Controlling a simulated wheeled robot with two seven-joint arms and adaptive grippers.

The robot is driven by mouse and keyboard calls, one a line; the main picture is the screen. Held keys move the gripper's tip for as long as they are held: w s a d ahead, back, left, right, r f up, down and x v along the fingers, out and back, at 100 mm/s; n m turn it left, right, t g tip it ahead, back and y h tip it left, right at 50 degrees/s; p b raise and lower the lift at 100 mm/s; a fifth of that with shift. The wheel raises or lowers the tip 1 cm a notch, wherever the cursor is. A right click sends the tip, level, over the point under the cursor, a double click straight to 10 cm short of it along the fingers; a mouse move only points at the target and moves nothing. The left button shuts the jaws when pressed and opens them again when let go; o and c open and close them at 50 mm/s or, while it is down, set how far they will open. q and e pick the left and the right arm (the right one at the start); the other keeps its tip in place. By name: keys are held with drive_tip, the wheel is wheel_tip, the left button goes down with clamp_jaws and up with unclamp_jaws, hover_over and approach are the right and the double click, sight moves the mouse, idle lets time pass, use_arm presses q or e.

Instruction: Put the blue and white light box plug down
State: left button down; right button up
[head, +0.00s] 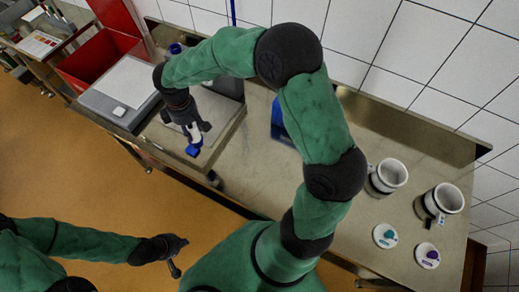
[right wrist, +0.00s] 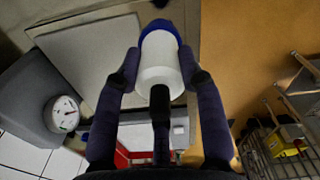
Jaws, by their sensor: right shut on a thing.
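The blue and white plug has a white body (right wrist: 160,78) and a blue end (right wrist: 158,28). In the head view its blue end (head: 194,150) points down over the pale flat board at the bench's left part. My right gripper (head: 195,132) is shut on the white body from both sides; its fingers also show in the right wrist view (right wrist: 160,85). I cannot tell whether the plug touches the board. My left gripper (head: 178,257) is open and empty, low over the orange floor, away from the bench.
Two white moulds (head: 387,175) (head: 444,199) with dark bands stand at the bench's right, with two white discs (head: 385,235) (head: 428,256) in front. A red crate (head: 100,58) and a grey box with a pale top (head: 122,88) are at left. A round dial (right wrist: 64,113) shows near the board.

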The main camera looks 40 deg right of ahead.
drive_tip(key=s+d+f, duration=0.3)
drive_tip(key=f, duration=0.1)
drive_tip(key=s+d+f+b, duration=0.1)
drive_tip(key=s+d+f, duration=0.2)
drive_tip(key=f, duration=0.1)
drive_tip(key=s+d+f+b, duration=0.1)
drive_tip(key=s+d+f, duration=0.2)
drive_tip(key=d+f, duration=0.1)
drive_tip(key=shift+s+f, duration=0.3)
drive_tip(key=shift+f, duration=0.25)
drive_tip(key=shift+s, duration=0.1)
drive_tip(key=shift+f, duration=0.1)
drive_tip(key=o, duration=1.3)
drive_tip(key=shift+c, duration=0.2)
